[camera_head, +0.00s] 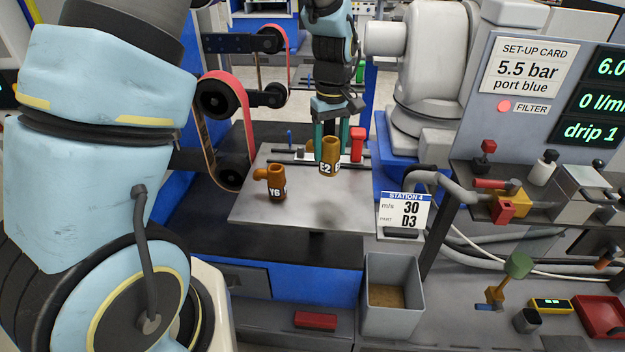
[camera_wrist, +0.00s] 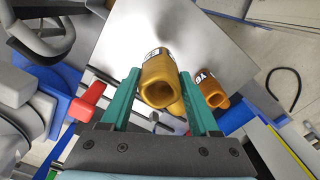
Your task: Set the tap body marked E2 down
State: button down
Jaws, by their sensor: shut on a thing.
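The brass tap body marked E2 (camera_head: 328,158) is upright at the back middle of the grey metal plate (camera_head: 250,208). My gripper (camera_head: 331,135) has its green fingers on either side of it, and in the wrist view the jaws (camera_wrist: 160,108) are shut on this tap body (camera_wrist: 158,72). I cannot tell whether its underside touches the plate or is slightly above it. A second tap body, marked Y6 (camera_head: 276,185), stands on the plate to the left and nearer the front. It also shows in the wrist view (camera_wrist: 210,88), right of the held one, apart from it.
A red clamp-like part (camera_head: 357,143) stands right of my gripper at the plate's back edge. A belt sander (camera_head: 228,120) is at the left. A station card (camera_head: 404,212) is at the plate's right, with a grey bin (camera_head: 391,325) below. The plate's front right is clear.

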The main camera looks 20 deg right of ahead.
jog(key=shift+f+p, duration=0.9)
jog(key=shift+f, duration=3.25)
jog(key=shift+f, duration=0.2)
jog(key=shift+c, duration=0.6)
grip_release()
notch_tip(320, 180, up, 12)
jog(key=b, duration=0.3)
jog(key=s+a+r+m, duration=0.1)
jog(key=s+a, duration=0.1)
jog(key=a, duration=1.3)
jog(key=s+a+r+m+t, duration=0.1)
jog(key=s+a, duration=0.1)
jog(key=a, duration=1.3)
jog(key=shift+s+a+t, duration=0.15)
jog(key=shift+s+t, duration=0.05)
jog(key=shift+t, duration=0.1)
